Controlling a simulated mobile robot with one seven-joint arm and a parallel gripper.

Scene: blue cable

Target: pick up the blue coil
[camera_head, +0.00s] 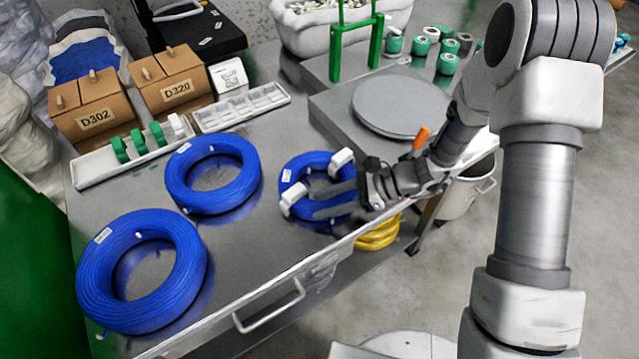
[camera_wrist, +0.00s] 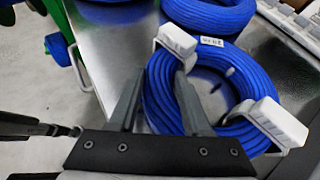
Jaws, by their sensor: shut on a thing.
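The blue coil (camera_head: 308,160) lies at the right of the metal table, near its front edge. My gripper (camera_head: 317,179) reaches over it from the right and is shut on it, with its white fingertips wide apart. In the wrist view, the same coil (camera_wrist: 159,88) shows between the fingertips (camera_wrist: 228,83), one at its upper left and one at its lower right. A small white label is on the coil. The fingers hide part of its near side. I cannot tell whether it is clear of the table.
Two more blue coils lie to the left, a middle one (camera_head: 181,188) and a large one (camera_head: 100,275). Cardboard boxes (camera_head: 92,110) and white trays (camera_head: 240,108) stand behind. A round grey plate (camera_head: 400,105) is at the right. Yellow coils (camera_head: 378,236) sit below the table edge.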

